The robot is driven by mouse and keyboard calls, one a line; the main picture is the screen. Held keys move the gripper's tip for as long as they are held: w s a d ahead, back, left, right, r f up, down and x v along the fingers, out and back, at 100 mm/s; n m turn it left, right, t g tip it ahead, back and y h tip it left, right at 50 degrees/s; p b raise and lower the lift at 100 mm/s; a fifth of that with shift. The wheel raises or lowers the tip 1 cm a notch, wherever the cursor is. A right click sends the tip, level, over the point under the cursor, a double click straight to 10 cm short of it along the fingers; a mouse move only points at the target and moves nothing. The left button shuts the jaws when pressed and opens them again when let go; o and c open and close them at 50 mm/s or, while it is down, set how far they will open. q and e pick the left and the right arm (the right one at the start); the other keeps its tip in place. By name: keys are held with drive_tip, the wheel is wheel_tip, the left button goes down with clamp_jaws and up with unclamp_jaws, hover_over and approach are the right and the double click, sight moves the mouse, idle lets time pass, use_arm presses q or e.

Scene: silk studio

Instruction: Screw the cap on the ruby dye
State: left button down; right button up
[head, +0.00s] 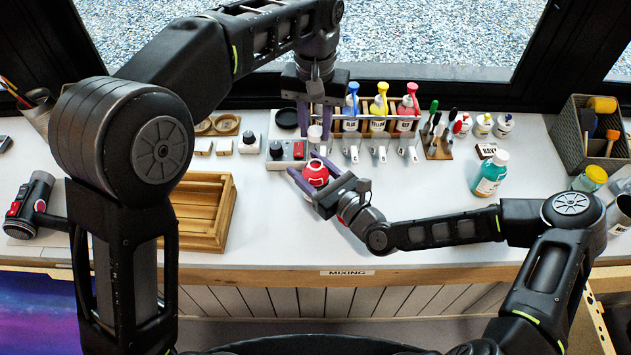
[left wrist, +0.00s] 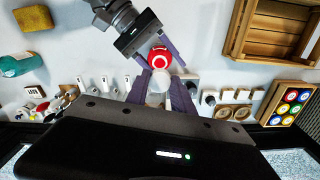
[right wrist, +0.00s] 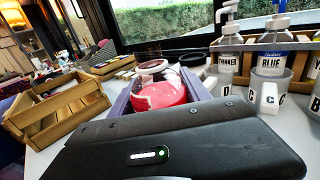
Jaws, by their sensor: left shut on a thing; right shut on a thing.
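The ruby dye is a round red jar (head: 317,174) with a white mark, held over the front of the bench between the purple fingers of my right gripper (head: 308,172). The jar also shows in the left wrist view (left wrist: 160,58) and the right wrist view (right wrist: 160,96). My left gripper (head: 315,128) points down behind the jar, shut on a small whitish cap (head: 314,133). The cap also shows between its fingers in the left wrist view (left wrist: 155,98). Cap and jar look close together but apart; the height between them is unclear.
A wooden crate (head: 222,215) stands left of the jar. Behind are a small box with a red switch (head: 287,153) and a rack with pump bottles (head: 380,105). A teal bottle (head: 490,175) stands right. The bench front by my right forearm is clear.

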clamp_jaws()
use_arm(q)
drive_tip(key=shift+f, duration=2.45)
drive_tip(key=shift+f, duration=0.95)
drive_tip(key=shift+f, duration=0.55)
